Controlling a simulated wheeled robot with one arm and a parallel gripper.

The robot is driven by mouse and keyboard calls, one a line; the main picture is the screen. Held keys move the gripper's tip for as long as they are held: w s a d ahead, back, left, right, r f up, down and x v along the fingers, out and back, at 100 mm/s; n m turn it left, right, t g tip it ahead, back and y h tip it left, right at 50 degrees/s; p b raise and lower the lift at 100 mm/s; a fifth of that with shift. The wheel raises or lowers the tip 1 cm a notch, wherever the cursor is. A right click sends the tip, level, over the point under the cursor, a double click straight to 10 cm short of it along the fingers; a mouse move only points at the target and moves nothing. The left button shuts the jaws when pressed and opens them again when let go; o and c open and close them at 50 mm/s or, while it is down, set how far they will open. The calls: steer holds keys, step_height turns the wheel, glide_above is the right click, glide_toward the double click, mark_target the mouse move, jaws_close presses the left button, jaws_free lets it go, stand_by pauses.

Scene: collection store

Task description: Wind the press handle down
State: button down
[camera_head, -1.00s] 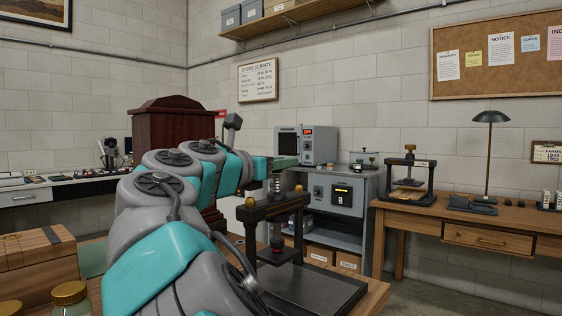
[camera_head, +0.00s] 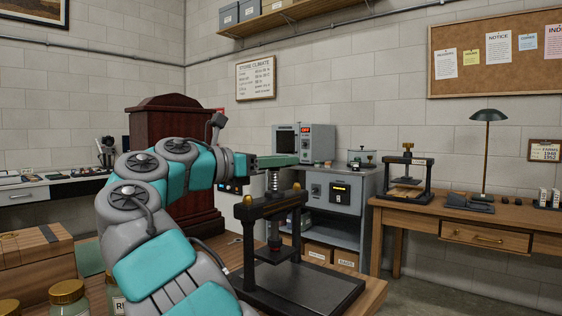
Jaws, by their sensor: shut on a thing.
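The near press stands on a wooden table in the lower middle, with a dark crossbar frame (camera_head: 252,212) and a wide flat base (camera_head: 305,288). Its upright screw (camera_head: 273,181) rises through the crossbar. A reddish lower part of the screw (camera_head: 274,236) shows below the crossbar, above the dark plate. My gripper (camera_head: 276,160) is at the top of the screw, shut on the press handle. The handle itself is mostly hidden by the gripper, and the fingers are too small to make out clearly.
Jars with gold lids (camera_head: 67,291) and a wooden box (camera_head: 37,262) stand at the lower left, near my arm. A grey cabinet (camera_head: 365,195) is behind the press. A second press (camera_head: 428,178) stands on the right desk (camera_head: 480,213).

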steer(key=shift+g, duration=0.3)
stand_by(0.4)
steer(key=c, duration=0.7)
jaws_free()
steer(key=shift+o, duration=0.2)
steer(key=shift+s+d+r, duration=0.1)
steer(key=shift+r, duration=0.05)
steer(key=shift+n+t+y, duration=1)
steer(key=shift+t, duration=0.5)
